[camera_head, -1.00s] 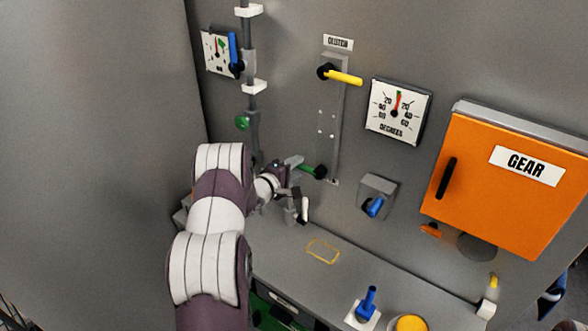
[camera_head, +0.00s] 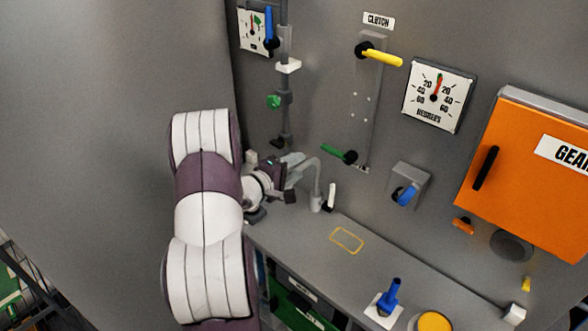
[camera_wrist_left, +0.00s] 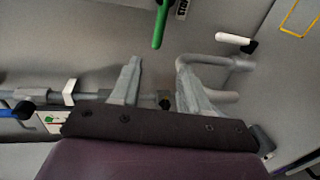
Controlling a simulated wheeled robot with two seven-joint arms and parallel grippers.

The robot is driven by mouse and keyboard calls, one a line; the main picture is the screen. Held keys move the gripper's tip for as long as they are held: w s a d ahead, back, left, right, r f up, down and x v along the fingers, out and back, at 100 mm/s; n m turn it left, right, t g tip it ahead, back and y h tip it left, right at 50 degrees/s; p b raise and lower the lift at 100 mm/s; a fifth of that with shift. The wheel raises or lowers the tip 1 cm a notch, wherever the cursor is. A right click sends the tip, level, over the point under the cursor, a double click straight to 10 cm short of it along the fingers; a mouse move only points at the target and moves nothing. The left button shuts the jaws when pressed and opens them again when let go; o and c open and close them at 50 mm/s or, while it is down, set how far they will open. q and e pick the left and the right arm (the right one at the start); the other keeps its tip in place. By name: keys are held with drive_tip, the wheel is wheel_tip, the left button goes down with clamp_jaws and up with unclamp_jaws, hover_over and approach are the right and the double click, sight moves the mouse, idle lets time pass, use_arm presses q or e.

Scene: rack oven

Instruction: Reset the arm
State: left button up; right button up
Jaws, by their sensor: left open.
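My left gripper (camera_head: 290,168) is open and empty, in front of the wall panel just above the grey ledge. It also shows at the middle of the left wrist view (camera_wrist_left: 160,85), its two fingers spread apart. The green handle (camera_head: 336,153) on the wall is to its right, with a gap between them. This handle also shows beyond the fingers in the left wrist view (camera_wrist_left: 160,25). My left arm (camera_head: 208,215) comes up from the bottom left and hides part of the panel. My right gripper is not in view.
A bent grey pipe (camera_head: 317,178) and a white handle (camera_head: 332,195) are close right of the gripper. A yellow lever (camera_head: 382,57), a dial (camera_head: 438,95), a blue knob (camera_head: 406,195) and an orange box (camera_head: 530,180) are farther right. A vertical pipe (camera_head: 285,110) is above.

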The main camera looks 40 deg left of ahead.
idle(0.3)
use_arm(q)
drive_tip(key=s+a+f+m+g+y, duration=0.2)
drive_tip(key=s+f+m+g+y, duration=0.2)
drive_tip(key=s+f+m+g, duration=0.5)
drive_tip(key=s+d+r+m+g+h+b, duration=0.1)
drive_tip(key=s+d+m, duration=0.3)
drive_tip(key=d, duration=0.8)
drive_tip(key=s+d+r+m+g+h+b, duration=0.1)
drive_tip(key=s+d+m+g, duration=0.3)
drive_tip(key=d, duration=0.9)
drive_tip(key=s+b, duration=0.1)
drive_tip(key=s, duration=0.2)
drive_tip(key=shift+d+h, duration=0.25)
drive_tip(key=shift+h, duration=0.05)
drive_tip(key=shift+s+d, duration=0.1)
drive_tip(key=shift+s, duration=0.05)
